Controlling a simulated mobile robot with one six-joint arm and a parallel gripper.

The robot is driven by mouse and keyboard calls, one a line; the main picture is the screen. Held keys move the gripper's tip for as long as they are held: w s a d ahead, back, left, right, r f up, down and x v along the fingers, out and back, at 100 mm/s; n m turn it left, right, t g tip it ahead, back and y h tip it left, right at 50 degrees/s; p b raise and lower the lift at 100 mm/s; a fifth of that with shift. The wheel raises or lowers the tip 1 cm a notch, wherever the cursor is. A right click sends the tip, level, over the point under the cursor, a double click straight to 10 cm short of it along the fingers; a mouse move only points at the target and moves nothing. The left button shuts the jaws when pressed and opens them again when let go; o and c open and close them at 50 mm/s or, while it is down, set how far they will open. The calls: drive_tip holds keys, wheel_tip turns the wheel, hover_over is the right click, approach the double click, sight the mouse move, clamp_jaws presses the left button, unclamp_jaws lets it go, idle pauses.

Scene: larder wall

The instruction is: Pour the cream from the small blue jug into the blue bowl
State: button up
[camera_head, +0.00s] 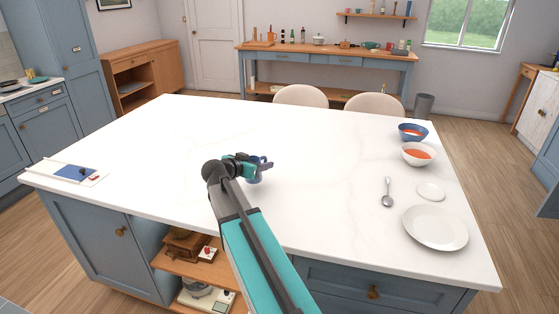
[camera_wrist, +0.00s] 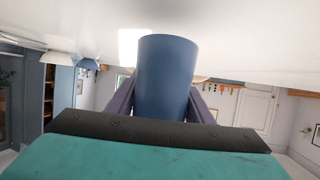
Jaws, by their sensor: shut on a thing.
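The small blue jug (camera_head: 256,177) is at the middle of the white island top, partly hidden behind my gripper (camera_head: 262,163). In the wrist view my gripper (camera_wrist: 161,105) has a finger on each side of the blue jug (camera_wrist: 166,75) and is shut on it. The wrist picture is upside down, with the white top above. I cannot tell whether the jug touches the top, and its contents are hidden.
A white bowl (camera_head: 418,159) with orange-red contents stands just in front of the blue bowl. Nearer are a spoon (camera_head: 387,192), a small white dish (camera_head: 431,191) and a white plate (camera_head: 435,228). A board (camera_head: 68,173) lies far left. The top between jug and bowls is clear.

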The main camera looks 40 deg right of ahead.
drive_tip(key=a+n+t+y, duration=0.1)
drive_tip(key=a, duration=0.2)
drive_tip(key=w+a+n+t+y, duration=0.1)
drive_tip(key=a+n+t, duration=0.1)
drive_tip(key=a, duration=0.2)
drive_tip(key=w+a+n+t+y, duration=0.1)
drive_tip(key=a+n, duration=0.1)
drive_tip(key=a, duration=0.2)
drive_tip(key=shift+w+a+r+t+y, duration=0.1)
drive_tip(key=shift+w+r+t+y, duration=0.2)
drive_tip(key=shift+r+t, duration=0.1)
drive_tip(key=w+a+r+n+t+y, duration=0.2)
drive_tip(key=a+r+n+y, duration=0.6)
drive_tip(key=a, duration=0.4)
drive_tip(key=shift+a+r+t+y, duration=0.3)
drive_tip(key=shift+r+t+y, duration=0.1)
drive_tip(key=shift+r+t, duration=0.3)
drive_tip(key=shift+s, duration=0.15)
